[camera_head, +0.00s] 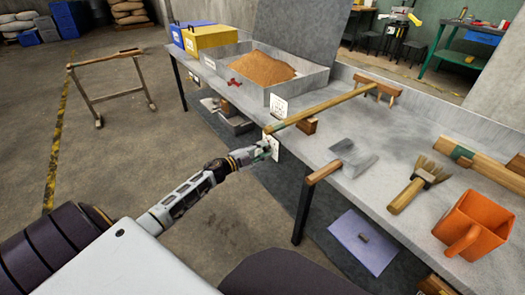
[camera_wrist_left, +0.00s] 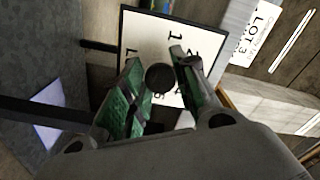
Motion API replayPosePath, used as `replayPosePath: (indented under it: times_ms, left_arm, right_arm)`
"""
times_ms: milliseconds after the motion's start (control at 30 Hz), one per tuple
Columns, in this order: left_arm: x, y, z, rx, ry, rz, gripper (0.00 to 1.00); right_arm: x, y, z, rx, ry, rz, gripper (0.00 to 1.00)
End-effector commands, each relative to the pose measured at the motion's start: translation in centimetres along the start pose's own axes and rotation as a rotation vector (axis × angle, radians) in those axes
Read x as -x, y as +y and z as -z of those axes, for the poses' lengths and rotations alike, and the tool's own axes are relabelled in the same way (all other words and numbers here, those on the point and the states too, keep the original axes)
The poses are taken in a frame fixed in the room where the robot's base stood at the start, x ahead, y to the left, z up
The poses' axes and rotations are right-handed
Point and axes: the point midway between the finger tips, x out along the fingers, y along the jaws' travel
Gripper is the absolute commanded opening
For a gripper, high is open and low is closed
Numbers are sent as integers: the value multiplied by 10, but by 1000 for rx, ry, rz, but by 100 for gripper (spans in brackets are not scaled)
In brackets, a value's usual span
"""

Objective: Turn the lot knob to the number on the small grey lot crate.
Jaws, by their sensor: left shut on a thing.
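The dial plate (camera_head: 276,152), a white panel with printed numbers, hangs at the front edge of the grey table. It also shows in the left wrist view (camera_wrist_left: 146,38), with a large 1 near its top. The lot knob (camera_wrist_left: 159,77) is dark and round, between my left fingertips (camera_wrist_left: 158,84). My left gripper (camera_head: 264,150) is at the plate and shut on the knob. Its fingers hide part of the numbers, and I cannot read where the knob points. A white card (camera_wrist_left: 258,30) reads LOT 3; I cannot tell what bears it.
A grey tray of brown grain (camera_head: 313,84) stands on the table (camera_head: 395,135), with a white card (camera_head: 278,106) at its corner. The floor at left is mostly clear.

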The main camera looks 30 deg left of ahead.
Motion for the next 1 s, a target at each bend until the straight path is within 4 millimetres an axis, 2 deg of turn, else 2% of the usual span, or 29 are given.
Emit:
replayPosePath:
  times_ms: [467,1000]
  left_arm:
    - [0,1,0,-379,0,-1,5]
    - [0,1,0,-844,1,-1,5]
  right_arm:
    - [-5,-1,1,-3,22,7,29]
    - [-40,-6,-12,-25,67,41,29]
